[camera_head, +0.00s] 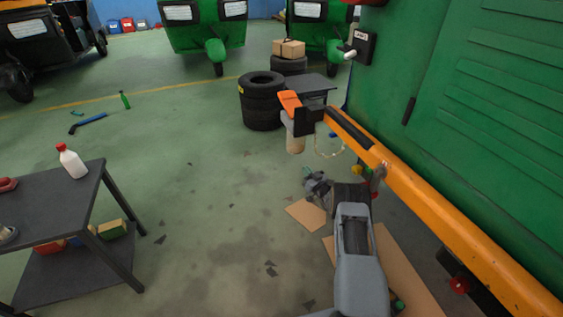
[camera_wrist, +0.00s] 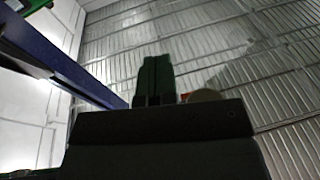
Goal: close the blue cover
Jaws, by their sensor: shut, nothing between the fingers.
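I cannot pick out a blue cover with certainty in either view. A tiny blue spot (camera_head: 333,134) shows beside the far end of the orange beam (camera_head: 420,195), too small to identify. My gripper (camera_head: 310,178) is shut and empty, in front of my grey arm, below and left of the beam and apart from it. In the wrist view, the shut fingers (camera_wrist: 155,78) point up towards a metal ceiling. A tan round thing (camera_wrist: 206,95) shows partly beside them, its lower part hidden.
A large green panel (camera_head: 480,100) stands right of the beam. A tan-bottomed cylinder (camera_head: 295,143) hangs near the beam's far end. Stacked tyres (camera_head: 262,105) stand behind. A dark table (camera_head: 55,200) with a white bottle (camera_head: 72,162) is left. Cardboard (camera_head: 306,214) lies below; open floor lies between.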

